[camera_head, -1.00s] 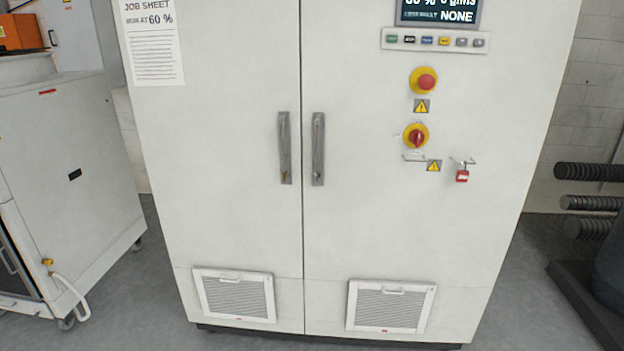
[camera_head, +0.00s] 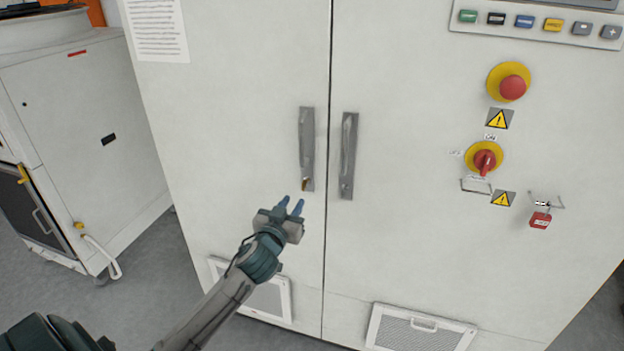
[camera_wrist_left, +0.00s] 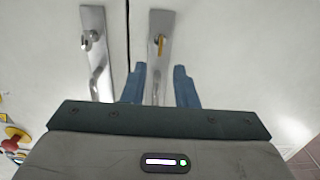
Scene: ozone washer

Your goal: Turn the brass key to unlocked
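The small brass key (camera_head: 305,184) sits at the lower end of the left door's grey handle plate (camera_head: 307,140). In the left wrist view the brass key (camera_wrist_left: 162,44) stands out from that plate, roughly in line with the gap between my fingers. My left gripper (camera_head: 291,205) is open and empty, just below and left of the key, with blue fingers apart. The left gripper (camera_wrist_left: 160,85) also shows in the wrist view, short of the key and apart from it. The key's exact angle is too small to tell. My right gripper is out of view.
The right door's handle (camera_head: 348,155) stands close beside. A red emergency button (camera_head: 512,88), a red rotary switch (camera_head: 485,160) and a red padlock (camera_head: 540,220) are further right. A white cart (camera_head: 90,140) stands left. The door face around the key is clear.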

